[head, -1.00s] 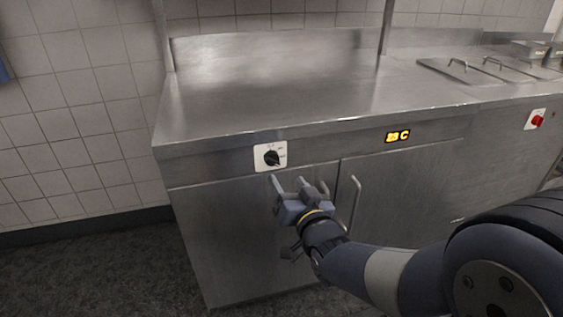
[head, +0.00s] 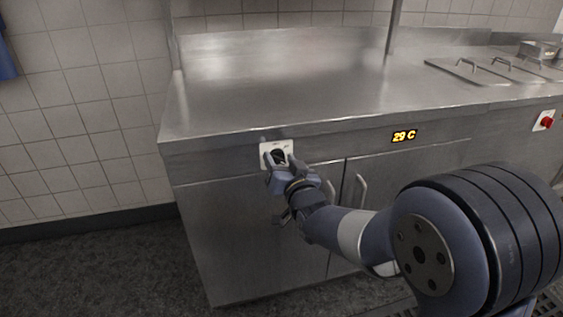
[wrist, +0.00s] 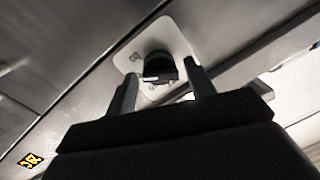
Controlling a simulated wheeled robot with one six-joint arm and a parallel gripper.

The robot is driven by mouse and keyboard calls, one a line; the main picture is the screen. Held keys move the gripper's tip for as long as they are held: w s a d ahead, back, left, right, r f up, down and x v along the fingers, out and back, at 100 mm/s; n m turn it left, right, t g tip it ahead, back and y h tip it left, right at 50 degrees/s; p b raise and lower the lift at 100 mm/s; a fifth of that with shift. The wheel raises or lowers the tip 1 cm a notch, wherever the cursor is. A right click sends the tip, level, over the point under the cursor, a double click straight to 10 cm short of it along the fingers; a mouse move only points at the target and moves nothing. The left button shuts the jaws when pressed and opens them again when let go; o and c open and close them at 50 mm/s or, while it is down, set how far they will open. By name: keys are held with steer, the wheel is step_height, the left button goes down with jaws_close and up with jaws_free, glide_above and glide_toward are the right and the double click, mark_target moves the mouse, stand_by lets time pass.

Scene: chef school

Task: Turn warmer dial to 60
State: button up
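The warmer dial (head: 279,156) is a black knob on a white square plate on the front panel of the steel counter. In the wrist view the dial (wrist: 158,66) lies between and just beyond the two fingertips. My gripper (head: 279,161) is at the dial, with a finger on either side of it. The fingers (wrist: 160,84) are apart, and I see no clear contact with the knob. The plate's markings are mostly hidden or blurred. The yellow display (head: 404,136) reads 29 C.
The steel counter (head: 270,95) has a bare top. Cupboard doors with handles (head: 359,195) are below the dial. A red knob (head: 546,123) is on a white plate at the far right. Lidded wells (head: 490,75) are at the back right.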

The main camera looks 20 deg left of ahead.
steer(key=c, duration=0.8)
steer(key=shift+f+n+b, duration=0.2)
steer(key=shift+n+b, duration=0.7)
steer(key=shift+b, duration=0.35)
steer(key=shift+r+n+b, duration=0.1)
steer(key=shift+n+b, duration=0.85)
steer(key=shift+n, duration=0.25)
steer(key=shift+r+n, duration=0.15)
steer(key=shift+n, duration=0.25)
steer(key=o, duration=0.9)
steer(key=shift+o, duration=0.2)
steer(key=shift+s, duration=0.1)
steer(key=p+v, duration=0.1)
steer(key=v, duration=0.9)
steer(key=shift+s+d+r, duration=0.2)
steer(key=shift+s, duration=0.05)
